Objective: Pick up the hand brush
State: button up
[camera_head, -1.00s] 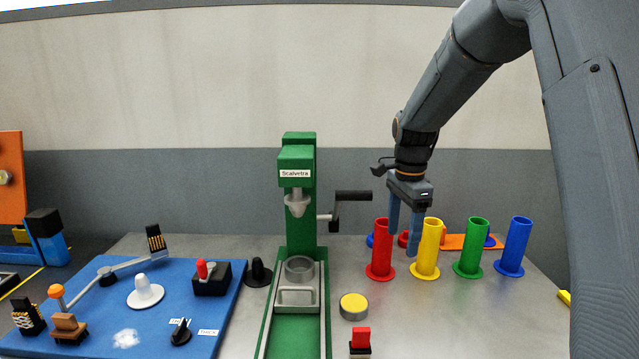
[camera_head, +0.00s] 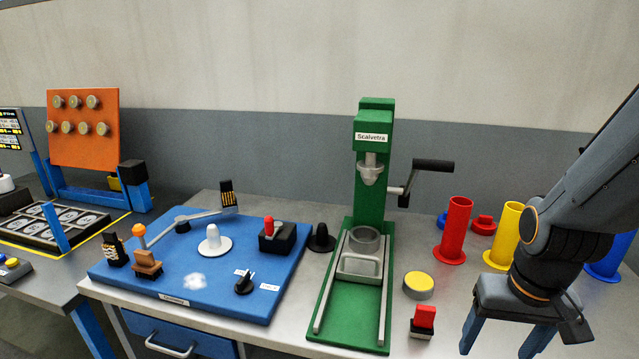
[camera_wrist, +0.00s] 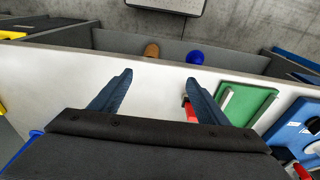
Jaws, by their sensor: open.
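My gripper (camera_head: 497,352) is open and empty at the lower right of the head view, in front of the yellow tube. In the wrist view its fingers (camera_wrist: 159,79) spread over the pale table edge. A small wooden block with an orange knob (camera_head: 147,262) stands at the left of the blue board in the head view.
A green press (camera_head: 375,180) with a side crank stands mid-table. The red tube (camera_head: 455,230) and yellow tube (camera_head: 503,235) stand close behind my arm. A yellow-topped disc (camera_head: 419,284) and a red-topped block (camera_head: 423,322) sit left of the gripper. A blue round thing (camera_wrist: 195,57) lies beside the brown one.

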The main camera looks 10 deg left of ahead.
aim_at(146, 265)
jog(key=u, duration=2)
jog(key=k, duration=0.55)
jog(key=u, duration=0.9)
jog(key=i, duration=1.25)
jog(key=z, duration=0.5)
jog(key=i, duration=0.6)
jog(key=z, duration=0.15)
